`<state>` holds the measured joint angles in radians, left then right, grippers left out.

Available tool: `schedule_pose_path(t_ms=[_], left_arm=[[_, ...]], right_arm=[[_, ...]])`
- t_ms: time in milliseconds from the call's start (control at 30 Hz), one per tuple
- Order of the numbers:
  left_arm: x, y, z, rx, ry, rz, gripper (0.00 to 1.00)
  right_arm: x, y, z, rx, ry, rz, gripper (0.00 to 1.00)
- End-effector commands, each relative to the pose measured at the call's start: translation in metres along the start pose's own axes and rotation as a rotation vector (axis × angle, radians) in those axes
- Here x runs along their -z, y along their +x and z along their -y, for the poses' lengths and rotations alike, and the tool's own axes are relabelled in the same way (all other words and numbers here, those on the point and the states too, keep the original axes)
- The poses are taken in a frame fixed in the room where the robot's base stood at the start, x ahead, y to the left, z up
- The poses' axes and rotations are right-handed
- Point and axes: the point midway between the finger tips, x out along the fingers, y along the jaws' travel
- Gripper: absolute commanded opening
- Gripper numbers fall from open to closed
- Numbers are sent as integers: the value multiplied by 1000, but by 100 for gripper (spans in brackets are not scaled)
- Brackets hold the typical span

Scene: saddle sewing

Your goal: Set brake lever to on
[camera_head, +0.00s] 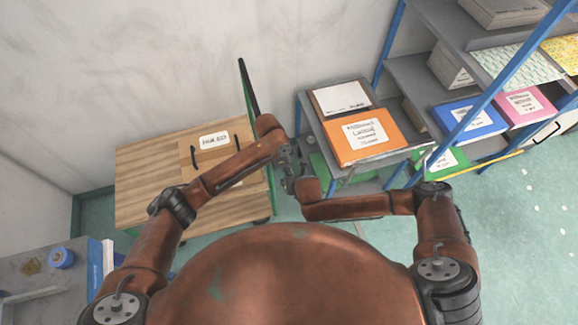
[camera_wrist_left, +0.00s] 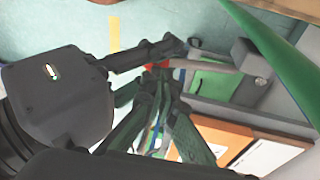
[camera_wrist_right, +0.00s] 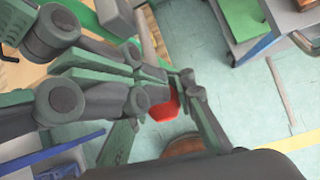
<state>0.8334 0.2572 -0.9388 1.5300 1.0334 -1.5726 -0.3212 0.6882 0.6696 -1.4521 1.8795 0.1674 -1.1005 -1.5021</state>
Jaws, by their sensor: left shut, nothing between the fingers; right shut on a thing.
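The brake lever is a grey rod (camera_wrist_left: 205,65) running from a grey housing (camera_wrist_left: 250,62) to a red grip (camera_wrist_left: 157,66) in the left wrist view. The red grip (camera_wrist_right: 165,108) also shows in the right wrist view. My right gripper (camera_head: 289,184) is shut on the red grip, whose edges its fingers partly cover. My left gripper (camera_head: 284,156) is shut and empty. Its fingertips are close to the red grip and to the right gripper; whether they touch is unclear. In the head view my arms hide the lever.
A wooden cart (camera_head: 135,190) with a green frame and black bar (camera_head: 248,85) stands at the left, carrying a cardboard box (camera_head: 212,160). A grey trolley (camera_head: 350,88) with an orange box (camera_head: 365,135) stands at the right. Shelves with blue posts stand farther right.

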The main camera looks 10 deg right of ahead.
Motion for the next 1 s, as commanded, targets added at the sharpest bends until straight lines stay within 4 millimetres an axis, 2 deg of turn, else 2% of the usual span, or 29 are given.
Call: schedule_pose_path(t_ms=[33,400,600,800,833,1000], left_arm=[[-1,2,-1,0,0,-1,0],[-2,4,-1,1,0,-1,0],[-6,19,-7,-1,0,1,0],[-7,22,-8,-5,-1,5,0],[-8,22,-8,-5,-2,5,0],[-8,21,-8,-5,-3,5,0]], right_arm=[[-8,0,4,8,0,13,0],[-8,0,4,8,0,13,0],[-8,0,4,8,0,14,0],[-9,-1,3,6,1,16,0],[-9,-2,3,6,1,16,16],[-8,-1,2,4,0,15,28]])
